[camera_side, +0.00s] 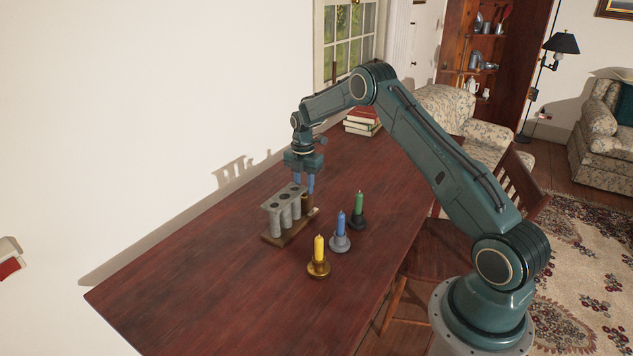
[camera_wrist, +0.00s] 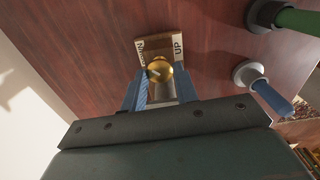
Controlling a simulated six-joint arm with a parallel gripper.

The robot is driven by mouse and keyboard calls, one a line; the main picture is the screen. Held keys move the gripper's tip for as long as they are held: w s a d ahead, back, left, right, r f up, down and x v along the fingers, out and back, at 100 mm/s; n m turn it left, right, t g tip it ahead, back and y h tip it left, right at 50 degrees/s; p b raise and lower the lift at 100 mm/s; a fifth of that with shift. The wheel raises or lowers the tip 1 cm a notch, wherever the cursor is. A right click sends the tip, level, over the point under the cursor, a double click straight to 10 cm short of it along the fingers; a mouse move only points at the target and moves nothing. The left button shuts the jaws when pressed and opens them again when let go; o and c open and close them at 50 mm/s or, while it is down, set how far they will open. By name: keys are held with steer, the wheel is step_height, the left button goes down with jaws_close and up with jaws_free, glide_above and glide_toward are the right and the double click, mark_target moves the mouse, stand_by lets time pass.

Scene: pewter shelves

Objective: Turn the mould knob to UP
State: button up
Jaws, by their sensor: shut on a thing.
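The candle mould (camera_side: 286,212) stands on the table, a row of grey tubes on a wooden base. My gripper (camera_side: 306,188) is above its far right end. In the wrist view, the round brass knob (camera_wrist: 160,70) sits between the two blue fingers of my gripper (camera_wrist: 160,88), which is shut on it. The wooden base plate (camera_wrist: 158,47) carries a label UP (camera_wrist: 178,46) on its right side. A second label (camera_wrist: 141,49) on its left side is hard to read. A small pale mark shows on the left part of the knob, towards that left label.
Yellow (camera_side: 319,249), blue (camera_side: 341,226) and green (camera_side: 359,205) candles stand in holders to the right of the mould. Books (camera_side: 362,122) are stacked at the table's far end. The near part of the table (camera_side: 200,295) is clear.

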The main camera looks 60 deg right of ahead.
steer(key=shift+m, duration=1.3)
steer(key=o, duration=1)
step_height(320, 180, up, 14)
steer(key=shift+f, duration=0.1)
